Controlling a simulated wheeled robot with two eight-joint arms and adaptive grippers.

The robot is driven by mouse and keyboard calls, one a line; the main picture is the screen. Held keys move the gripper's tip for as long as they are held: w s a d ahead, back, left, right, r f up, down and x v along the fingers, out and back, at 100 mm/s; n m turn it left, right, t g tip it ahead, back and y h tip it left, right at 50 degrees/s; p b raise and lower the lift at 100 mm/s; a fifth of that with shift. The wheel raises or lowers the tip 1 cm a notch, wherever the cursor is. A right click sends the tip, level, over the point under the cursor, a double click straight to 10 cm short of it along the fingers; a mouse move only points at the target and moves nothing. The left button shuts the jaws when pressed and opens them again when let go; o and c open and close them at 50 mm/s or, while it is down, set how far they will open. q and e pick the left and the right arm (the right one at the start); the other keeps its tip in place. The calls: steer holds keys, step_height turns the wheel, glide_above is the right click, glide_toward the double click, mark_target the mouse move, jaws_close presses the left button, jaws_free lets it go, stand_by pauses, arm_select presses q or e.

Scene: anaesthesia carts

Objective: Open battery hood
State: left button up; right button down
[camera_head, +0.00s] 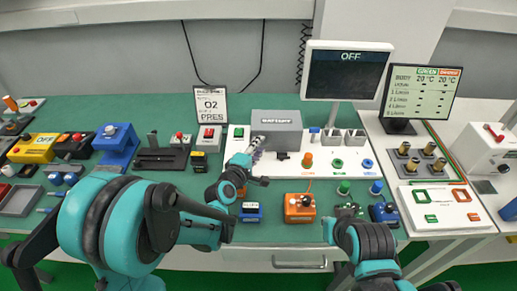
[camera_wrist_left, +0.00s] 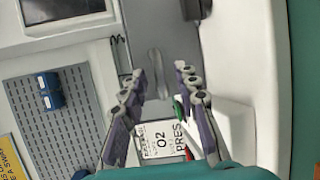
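The battery unit is a grey box (camera_head: 277,124) marked BATTERY. It stands at the back of the white board in the middle of the bench, and its hood looks closed. My left gripper (camera_head: 256,145) is at the front left corner of this box in the head view. In the left wrist view the two fingers of the left gripper (camera_wrist_left: 160,88) stand apart. A grey surface with a pale, narrow handle-like piece (camera_wrist_left: 157,72) shows between and beyond them. No contact can be made out.
A monitor (camera_head: 346,75) reading OFF stands right of the box. An O2 PRES sign (camera_head: 211,104) stands to its left and also shows in the left wrist view (camera_wrist_left: 163,140). Coloured connectors and an orange block (camera_head: 299,209) lie in front.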

arm_select(q)
steer(key=shift+w+d, duration=0.15)
steer(key=shift+w, duration=0.1)
jaws_close()
